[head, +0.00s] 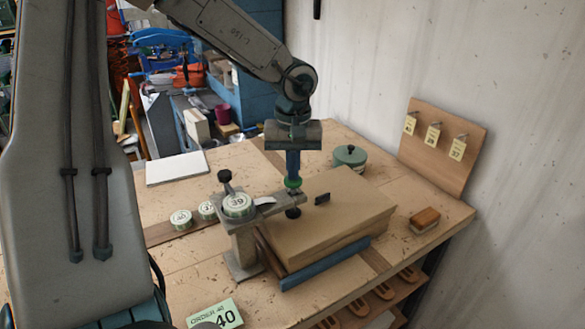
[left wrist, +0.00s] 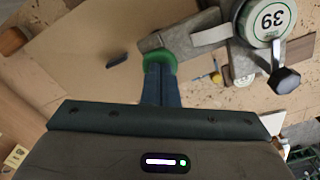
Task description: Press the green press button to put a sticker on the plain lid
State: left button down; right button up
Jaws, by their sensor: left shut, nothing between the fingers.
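My left gripper (head: 292,176) is shut and empty, pointing straight down with its tips at the green press button (head: 293,183). In the left wrist view the shut fingers (left wrist: 158,75) overlap the green button (left wrist: 160,57); I cannot tell whether it is pushed down. The press (head: 243,240) carries a sticker roll (head: 238,204) marked 39, also seen in the left wrist view (left wrist: 267,18). Its arm reaches over the brown box, whose lid (head: 345,205) is plain where visible and has a small dark tab. A dark stamp foot (head: 293,212) hangs below the button. My right gripper is out of view.
Two more rolls (head: 181,219) lie left of the press. An order card (head: 214,315) reads 40. A blue rail (head: 325,264) runs along the box front. A green tin (head: 350,155), a brush (head: 424,220) and a tag board (head: 445,145) stand behind and right.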

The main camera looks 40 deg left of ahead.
pick_arm(q)
notch_tip(320, 180, up, 8)
jog(key=p, duration=0.5)
dwell(0.5)
dwell(0.5)
